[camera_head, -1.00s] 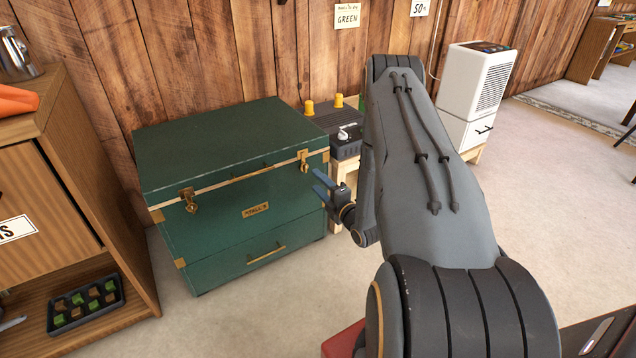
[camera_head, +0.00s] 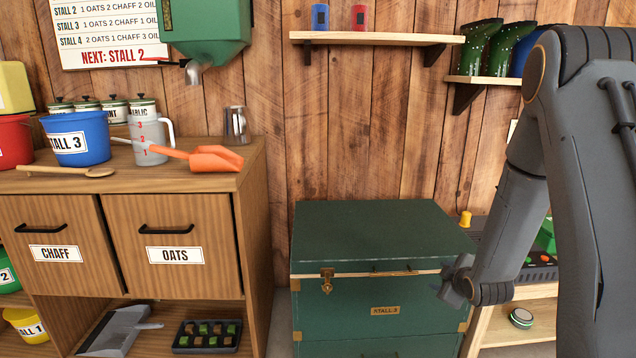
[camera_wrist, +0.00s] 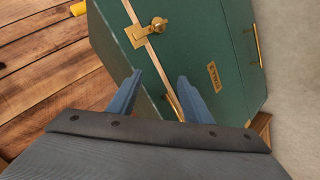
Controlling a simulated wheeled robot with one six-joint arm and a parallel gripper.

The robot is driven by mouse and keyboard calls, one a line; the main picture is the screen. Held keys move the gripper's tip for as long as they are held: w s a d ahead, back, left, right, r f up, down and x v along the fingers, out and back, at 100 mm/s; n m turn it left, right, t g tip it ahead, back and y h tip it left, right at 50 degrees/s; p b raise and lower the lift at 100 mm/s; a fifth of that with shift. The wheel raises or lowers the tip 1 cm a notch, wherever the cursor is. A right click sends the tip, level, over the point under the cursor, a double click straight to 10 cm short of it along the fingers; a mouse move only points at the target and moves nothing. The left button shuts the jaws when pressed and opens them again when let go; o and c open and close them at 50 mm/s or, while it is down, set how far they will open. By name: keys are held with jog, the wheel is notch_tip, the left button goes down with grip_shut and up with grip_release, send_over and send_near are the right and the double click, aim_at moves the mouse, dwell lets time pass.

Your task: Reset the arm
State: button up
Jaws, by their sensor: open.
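My gripper (camera_head: 452,284) is at the right front of a green trunk with brass latches (camera_head: 375,235). In the wrist view its two blue-grey fingers (camera_wrist: 162,95) are spread apart, with nothing between them. The trunk's front, a latch and a nameplate show beyond the fingers in the wrist view (camera_wrist: 195,50). The trunk's lid is down. I cannot tell whether the fingers touch the trunk. My arm covers the right side of the head view.
A wooden cabinet (camera_head: 180,210) stands left, bearing a blue bucket (camera_head: 80,140), a measuring jug (camera_head: 150,135) and an orange scoop (camera_head: 200,160). A wall shelf (camera_head: 375,38) hangs above the trunk. A low wooden stand (camera_head: 500,325) is right of the trunk.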

jog(key=s+a+r+m+g, duration=0.2)
jog(key=s+a+r+g, duration=0.3)
jog(key=s+a, duration=0.6)
jog(key=s+a+r+m+g+y, duration=0.1)
jog(key=s+a+r+m+g, duration=0.15)
jog(key=s+a+r, duration=0.9)
jog(key=s+a+r+m+g, duration=0.3)
jog(key=s+a+g, duration=0.1)
jog(key=s, duration=1.3)
jog(key=d+r+m+p, duration=0.3)
jog(key=d+r+p, duration=0.7)
jog(key=p, duration=1.1)
jog(key=shift+w+d+r+h, duration=0.2)
jog(key=shift+d+r+h, duration=0.15)
jog(key=shift+r, duration=0.7)
jog(key=shift+m, duration=0.25)
